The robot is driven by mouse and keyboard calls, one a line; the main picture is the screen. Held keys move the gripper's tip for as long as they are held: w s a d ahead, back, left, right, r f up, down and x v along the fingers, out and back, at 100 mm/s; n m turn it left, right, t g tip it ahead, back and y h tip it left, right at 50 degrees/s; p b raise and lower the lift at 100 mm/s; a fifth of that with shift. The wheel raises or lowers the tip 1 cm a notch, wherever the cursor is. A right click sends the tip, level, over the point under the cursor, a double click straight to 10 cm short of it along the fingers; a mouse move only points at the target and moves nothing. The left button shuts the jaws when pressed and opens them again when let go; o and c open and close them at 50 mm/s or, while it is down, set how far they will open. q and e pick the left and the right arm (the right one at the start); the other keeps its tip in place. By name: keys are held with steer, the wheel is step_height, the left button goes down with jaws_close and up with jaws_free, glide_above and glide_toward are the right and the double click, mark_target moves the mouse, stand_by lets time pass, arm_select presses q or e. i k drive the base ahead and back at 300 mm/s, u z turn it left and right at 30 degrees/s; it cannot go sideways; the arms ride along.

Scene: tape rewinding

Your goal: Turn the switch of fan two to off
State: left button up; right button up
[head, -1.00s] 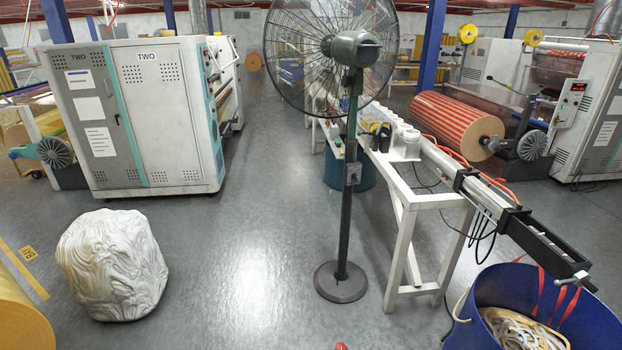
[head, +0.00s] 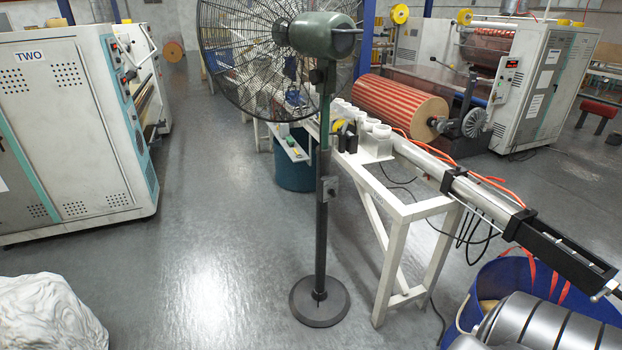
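A pedestal fan stands upright in the middle of the head view, with a round wire cage, a green motor housing (head: 325,34), a dark pole (head: 321,240) and a round base (head: 319,301). A small grey switch box (head: 330,189) is fixed to the pole about halfway down. The position of its switch is too small to tell.
A white table (head: 412,208) carrying a long metal bar stands just right of the fan. A blue bin (head: 487,285) is at the lower right. A white wrapped bundle (head: 45,318) lies lower left, and a machine marked TWO (head: 60,120) stands left. Floor left of the fan is clear.

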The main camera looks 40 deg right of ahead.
mark_target(332, 190)
steer(key=u, duration=0.05)
steer(key=i, duration=0.8)
steer(key=z, duration=3.05)
